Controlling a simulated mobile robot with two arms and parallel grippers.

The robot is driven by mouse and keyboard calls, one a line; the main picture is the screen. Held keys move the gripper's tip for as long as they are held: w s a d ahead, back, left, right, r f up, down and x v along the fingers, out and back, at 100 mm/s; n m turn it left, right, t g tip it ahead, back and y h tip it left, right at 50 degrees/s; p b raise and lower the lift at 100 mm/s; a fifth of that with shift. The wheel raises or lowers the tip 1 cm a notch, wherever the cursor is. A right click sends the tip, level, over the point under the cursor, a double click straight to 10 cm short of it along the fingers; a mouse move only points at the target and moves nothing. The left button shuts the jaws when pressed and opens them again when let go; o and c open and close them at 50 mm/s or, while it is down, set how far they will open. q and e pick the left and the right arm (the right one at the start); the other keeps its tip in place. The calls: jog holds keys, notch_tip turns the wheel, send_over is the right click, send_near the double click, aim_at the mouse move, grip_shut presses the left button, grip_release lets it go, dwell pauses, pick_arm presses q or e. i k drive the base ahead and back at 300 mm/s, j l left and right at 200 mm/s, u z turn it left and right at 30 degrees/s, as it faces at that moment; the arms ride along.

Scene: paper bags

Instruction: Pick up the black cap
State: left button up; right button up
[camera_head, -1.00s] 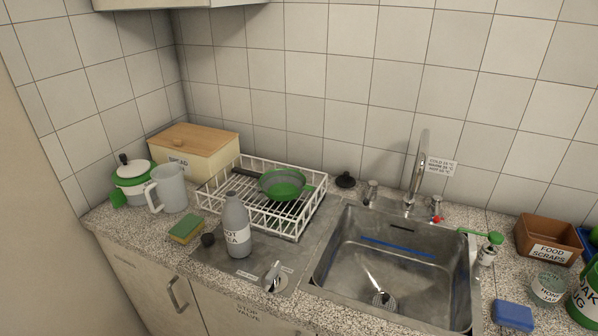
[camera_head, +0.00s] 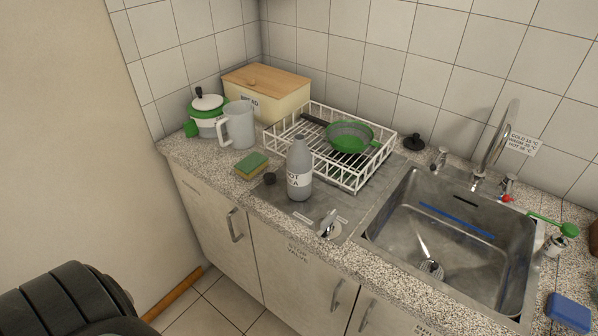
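The small black cap (camera_head: 270,179) rests on the metal drainer surface, just left of the grey bottle (camera_head: 299,170). The bottle stands upright, with a printed label partly readable and an open-looking grey neck. A dark ribbed part of my own body shows at the lower left, well away from the cap. Neither gripper shows in this view.
A green and yellow sponge (camera_head: 252,166) lies left of the cap. Behind are a white dish rack (camera_head: 350,178) with a green strainer (camera_head: 349,137), a jug (camera_head: 238,126) and a bread box (camera_head: 284,97). The sink (camera_head: 400,203) is to the right; a lever (camera_head: 329,224) is in front.

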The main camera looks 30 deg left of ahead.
aim_at(269, 178)
jog(key=u, duration=1.25)
jog(key=j, duration=0.25)
jog(key=i+z, duration=0.05)
